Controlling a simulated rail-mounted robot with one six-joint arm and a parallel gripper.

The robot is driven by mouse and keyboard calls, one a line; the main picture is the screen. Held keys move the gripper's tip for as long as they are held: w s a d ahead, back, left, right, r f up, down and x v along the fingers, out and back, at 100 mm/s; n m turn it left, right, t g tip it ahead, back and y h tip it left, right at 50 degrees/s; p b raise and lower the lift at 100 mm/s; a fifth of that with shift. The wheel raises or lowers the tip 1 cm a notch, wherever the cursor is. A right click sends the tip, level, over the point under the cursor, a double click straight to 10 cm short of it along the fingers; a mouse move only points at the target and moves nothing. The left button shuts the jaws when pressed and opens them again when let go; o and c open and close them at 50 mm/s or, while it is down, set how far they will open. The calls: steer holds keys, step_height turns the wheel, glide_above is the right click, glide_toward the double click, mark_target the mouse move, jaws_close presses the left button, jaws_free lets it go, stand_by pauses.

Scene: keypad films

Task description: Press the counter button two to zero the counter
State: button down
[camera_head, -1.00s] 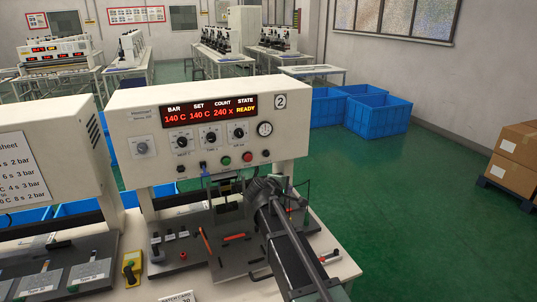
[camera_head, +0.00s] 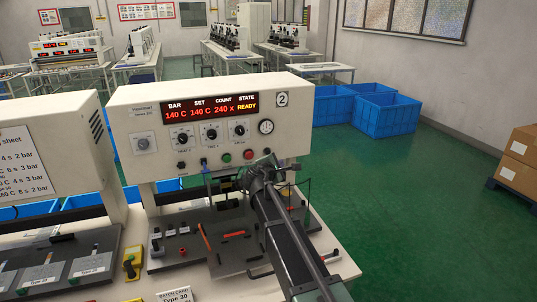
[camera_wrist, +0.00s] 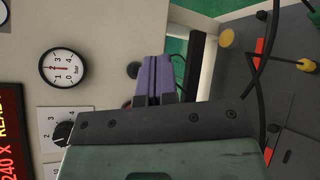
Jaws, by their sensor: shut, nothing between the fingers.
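Under the display are knobs and a row of small buttons: dark ones, a green one (camera_head: 226,157), a red one (camera_head: 248,154) and a black one (camera_head: 267,151) below the gauge. No label names the counter button legibly. My gripper (camera_head: 262,168) is just below the row's right end. In the wrist view its purple fingers (camera_wrist: 154,78) are shut and empty, beside the black button (camera_wrist: 132,70); contact cannot be told.
The gauge (camera_head: 266,127) sits above the black button, and shows in the wrist view (camera_wrist: 63,68). Below are a grey work plate (camera_head: 235,254) with orange-handled parts, dark posts and thin cables near my gripper. A neighbouring machine (camera_head: 50,150) stands left; blue crates (camera_head: 387,114) stand right.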

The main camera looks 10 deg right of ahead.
steer(key=w+a, duration=0.1)
steer(key=w, duration=0.5)
stand_by(1.8)
steer(key=shift+w+a, duration=0.1)
steer(key=shift+w, duration=0.25)
steer(key=shift+w+a, duration=0.1)
steer(key=shift+w, duration=0.35)
stand_by(0.6)
steer(key=shift+s, duration=0.85)
steer(key=s, duration=0.2)
steer(key=s+d, duration=0.1)
steer(key=s, duration=0.2)
steer(key=shift+d, duration=0.1)
